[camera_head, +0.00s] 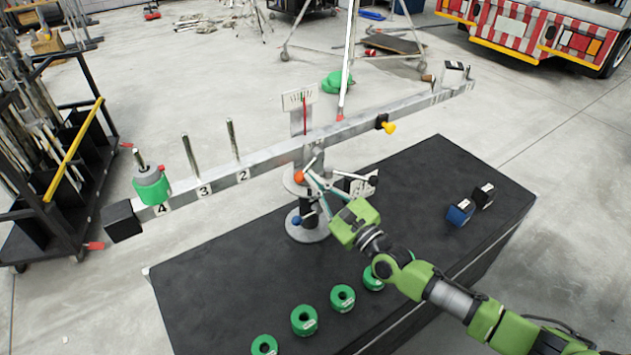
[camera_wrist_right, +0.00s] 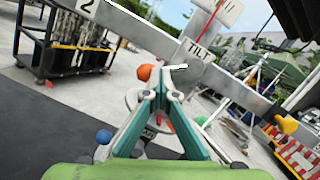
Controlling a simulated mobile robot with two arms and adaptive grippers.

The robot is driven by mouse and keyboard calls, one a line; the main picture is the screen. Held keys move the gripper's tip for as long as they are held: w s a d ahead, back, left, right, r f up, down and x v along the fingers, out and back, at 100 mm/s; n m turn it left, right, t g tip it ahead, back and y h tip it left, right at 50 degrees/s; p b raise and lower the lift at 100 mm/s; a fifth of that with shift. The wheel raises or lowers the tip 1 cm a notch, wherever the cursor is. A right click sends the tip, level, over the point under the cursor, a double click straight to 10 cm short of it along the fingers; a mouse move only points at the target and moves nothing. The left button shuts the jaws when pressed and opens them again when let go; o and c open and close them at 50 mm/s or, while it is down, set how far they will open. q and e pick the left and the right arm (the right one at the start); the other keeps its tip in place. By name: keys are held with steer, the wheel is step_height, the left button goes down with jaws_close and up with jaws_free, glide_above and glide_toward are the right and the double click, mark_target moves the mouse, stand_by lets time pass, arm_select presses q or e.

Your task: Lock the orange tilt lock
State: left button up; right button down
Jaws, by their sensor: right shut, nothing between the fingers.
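The orange tilt lock is a round orange knob (camera_head: 299,176) on the stand's column, just under the tilted balance beam (camera_head: 275,153). It also shows in the right wrist view (camera_wrist_right: 144,72), just left of the fingertips. My left gripper is not in view.
A blue knob (camera_head: 297,220) sits lower on the stand and a yellow knob (camera_head: 388,127) on the beam. A green weight (camera_head: 152,190) is on the beam's left end. Several green weights (camera_head: 304,320) and a blue block (camera_head: 460,212) lie on the black table (camera_head: 220,285).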

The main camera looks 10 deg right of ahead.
steer(key=shift+s+a+r+m+t+h+b, duration=0.15)
steer(key=shift+a+r+m+h+b, duration=0.1)
steer(key=shift+m, duration=0.65)
steer(key=shift+s+a+r+m+t+h+b, duration=0.15)
steer(key=shift+r+m, duration=0.1)
steer(key=shift+m, duration=0.65)
stand_by(2.6)
